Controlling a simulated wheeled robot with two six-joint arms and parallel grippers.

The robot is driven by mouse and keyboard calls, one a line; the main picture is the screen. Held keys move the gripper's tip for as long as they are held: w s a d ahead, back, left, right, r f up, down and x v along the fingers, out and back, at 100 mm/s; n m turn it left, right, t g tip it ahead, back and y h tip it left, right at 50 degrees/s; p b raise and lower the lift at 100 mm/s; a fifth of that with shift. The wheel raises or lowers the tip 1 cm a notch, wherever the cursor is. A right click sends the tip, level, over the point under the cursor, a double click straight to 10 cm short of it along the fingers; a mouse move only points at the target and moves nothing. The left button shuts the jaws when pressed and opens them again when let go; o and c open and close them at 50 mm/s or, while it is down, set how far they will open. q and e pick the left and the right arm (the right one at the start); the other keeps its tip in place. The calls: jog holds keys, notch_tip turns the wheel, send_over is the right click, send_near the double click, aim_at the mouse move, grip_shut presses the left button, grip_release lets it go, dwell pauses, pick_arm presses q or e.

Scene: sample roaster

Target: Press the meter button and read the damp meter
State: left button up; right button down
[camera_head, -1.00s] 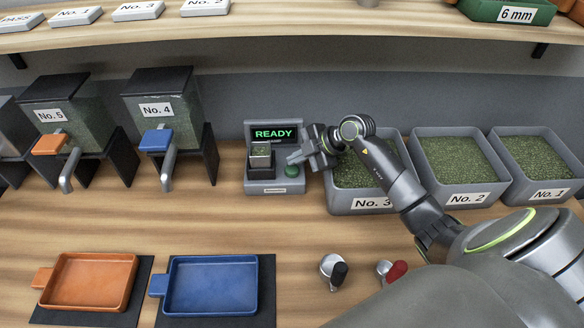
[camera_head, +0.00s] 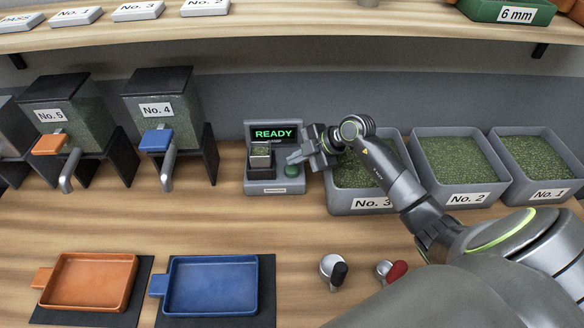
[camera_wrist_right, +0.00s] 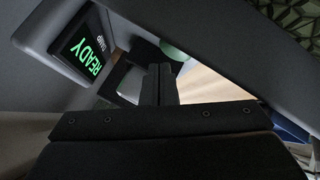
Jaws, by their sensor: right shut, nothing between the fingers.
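The damp meter (camera_head: 265,188) stands on the bench, a grey unit whose dark screen (camera_head: 273,134) shows READY in green letters. The round green button (camera_head: 292,171) is on the meter's right front. My right gripper (camera_head: 293,158) is shut and empty, its tips just above and beside the button; I cannot tell whether they touch it. In the right wrist view the shut fingers (camera_wrist_right: 159,82) point toward the meter, with the green button (camera_wrist_right: 173,50) just beyond them. My left gripper is not in view.
Grey bins of green beans, No. 3 (camera_head: 362,180), No. 2 (camera_head: 458,165) and No. 1 (camera_head: 540,163), stand right of the meter. Hoppers No. 5 and No. 4 (camera_head: 160,110) stand left. An orange tray (camera_head: 90,283) and a blue tray (camera_head: 212,285) lie in front.

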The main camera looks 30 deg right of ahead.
jog(key=shift+f, duration=0.1)
jog(key=shift+a+f, duration=0.1)
jog(key=shift+f, duration=0.25)
jog(key=shift+s, duration=0.1)
dwell(0.4)
